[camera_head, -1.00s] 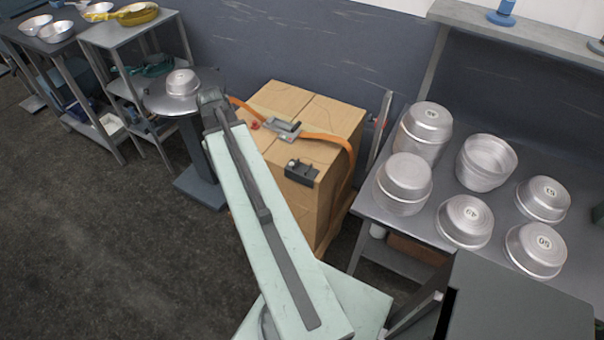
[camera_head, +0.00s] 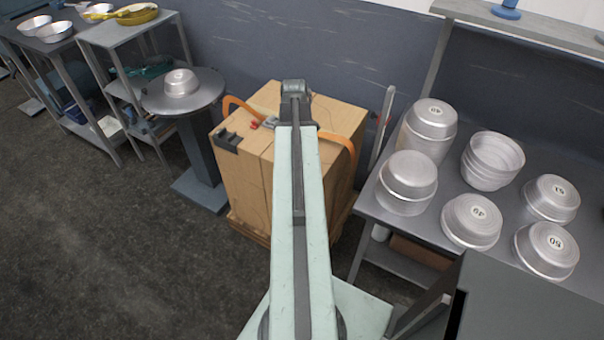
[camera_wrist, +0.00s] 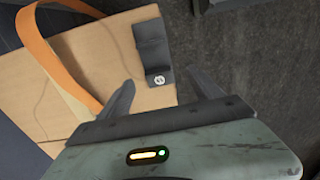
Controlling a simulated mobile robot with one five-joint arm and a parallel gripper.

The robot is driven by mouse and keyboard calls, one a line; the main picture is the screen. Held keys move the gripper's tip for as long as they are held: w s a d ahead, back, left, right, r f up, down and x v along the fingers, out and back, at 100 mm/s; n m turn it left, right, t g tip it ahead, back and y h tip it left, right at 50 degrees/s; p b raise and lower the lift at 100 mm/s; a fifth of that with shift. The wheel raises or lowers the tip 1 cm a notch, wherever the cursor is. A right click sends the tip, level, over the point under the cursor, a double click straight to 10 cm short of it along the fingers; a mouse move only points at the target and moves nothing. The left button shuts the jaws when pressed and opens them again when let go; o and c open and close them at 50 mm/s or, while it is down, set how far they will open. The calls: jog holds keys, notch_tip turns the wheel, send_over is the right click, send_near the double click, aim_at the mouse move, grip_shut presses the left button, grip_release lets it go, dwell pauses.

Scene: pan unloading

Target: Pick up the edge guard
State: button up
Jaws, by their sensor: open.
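A black edge guard (camera_head: 228,140) sits over the near left top edge of the strapped cardboard carton. In the wrist view a dark edge guard (camera_wrist: 152,45) with a round white mark lies along the carton's edge. I cannot tell whether it is the same one. My gripper (camera_wrist: 161,75) is open and empty, its fingers apart with the guard seen between and beyond them. In the head view my arm reaches over the carton and hides its middle and the gripper's fingers.
The carton (camera_head: 247,170) has an orange strap (camera_head: 338,141) and a metal buckle (camera_head: 270,122) on top. A round stand (camera_head: 212,91) with a pan is to its left. A table (camera_head: 372,202) of several metal pans is to its right. Floor lies clear at left.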

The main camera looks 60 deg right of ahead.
notch_tip(320, 180, down, 5)
jog(key=b, duration=0.4)
jog(key=shift+d, duration=0.15)
jog(key=shift+r, duration=0.2)
jog(key=c, duration=1.5)
